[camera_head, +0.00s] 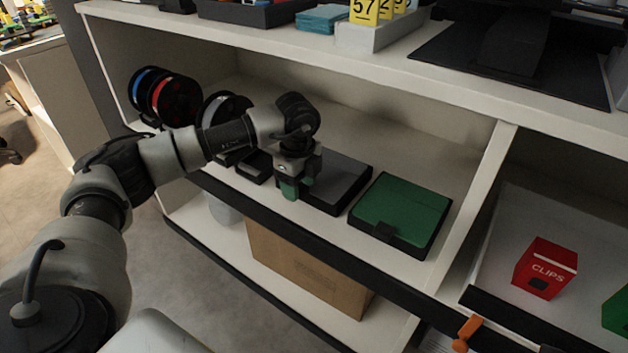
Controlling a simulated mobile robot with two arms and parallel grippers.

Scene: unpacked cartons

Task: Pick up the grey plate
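The grey plate (345,180) appears as a flat dark-grey square in a black frame on the middle shelf. A similar green plate (403,211) lies to its right. My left gripper (294,190) points down at the left edge of the grey plate and hides part of that side. Green parts show at its fingertips. I cannot tell whether it touches the plate, or whether the fingers are apart or closed. My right gripper is not in view.
Spools (173,100) stand at the left of the shelf. The upper shelf board (440,83) is above my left gripper, and a divider (478,195) stands right of the green plate. A cardboard box (300,268) is below. A red clips box (545,268) sits at right.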

